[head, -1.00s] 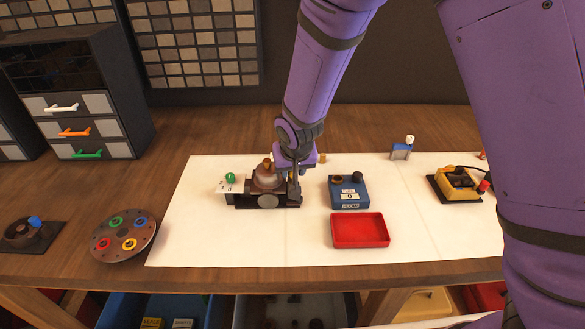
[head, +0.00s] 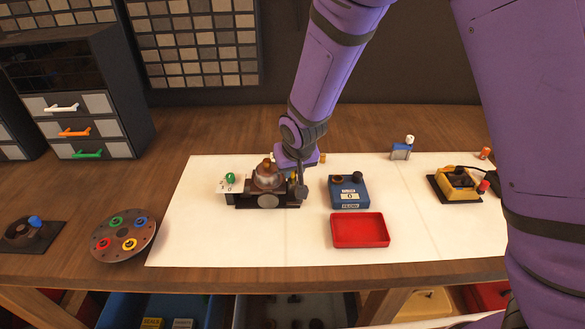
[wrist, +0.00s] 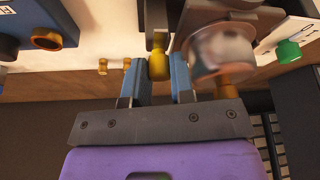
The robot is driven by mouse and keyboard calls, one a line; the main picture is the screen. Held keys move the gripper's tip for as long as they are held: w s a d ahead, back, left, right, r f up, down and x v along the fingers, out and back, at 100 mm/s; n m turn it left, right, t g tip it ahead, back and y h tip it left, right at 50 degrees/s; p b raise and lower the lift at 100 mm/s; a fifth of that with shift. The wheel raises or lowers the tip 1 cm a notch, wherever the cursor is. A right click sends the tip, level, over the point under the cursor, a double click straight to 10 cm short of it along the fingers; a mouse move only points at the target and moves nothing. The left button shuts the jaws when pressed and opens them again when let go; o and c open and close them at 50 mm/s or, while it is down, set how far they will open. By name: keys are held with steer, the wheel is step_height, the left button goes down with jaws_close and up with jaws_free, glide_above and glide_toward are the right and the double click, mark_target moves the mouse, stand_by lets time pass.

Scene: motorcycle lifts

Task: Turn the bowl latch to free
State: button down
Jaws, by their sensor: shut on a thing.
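A dark device (head: 266,201) with a domed brown metal bowl (head: 268,179) stands on the white mat. In the wrist view the bowl (wrist: 222,50) is shiny, with a brass knob (wrist: 228,88). Beside it is a yellow-brass latch handle (wrist: 158,65). My gripper (wrist: 158,80) has its blue fingers on both sides of this handle and is shut on it. In the head view my gripper (head: 300,186) is at the device's right end, and the handle is hidden there.
A blue box (head: 349,193) with a dial and a red tray (head: 360,230) stand right of the device. A yellow unit (head: 459,184) is further right. A round plate with coloured rings (head: 123,237) is at left. The mat's front left is clear.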

steer(key=c, duration=1.3)
jaws_free()
steer(key=shift+o, duration=0.2)
steer(key=shift+r, duration=0.1)
steer(key=v, duration=1)
steer(key=shift+s+r, duration=0.2)
steer(key=shift+r, duration=0.05)
steer(key=shift+d, duration=0.1)
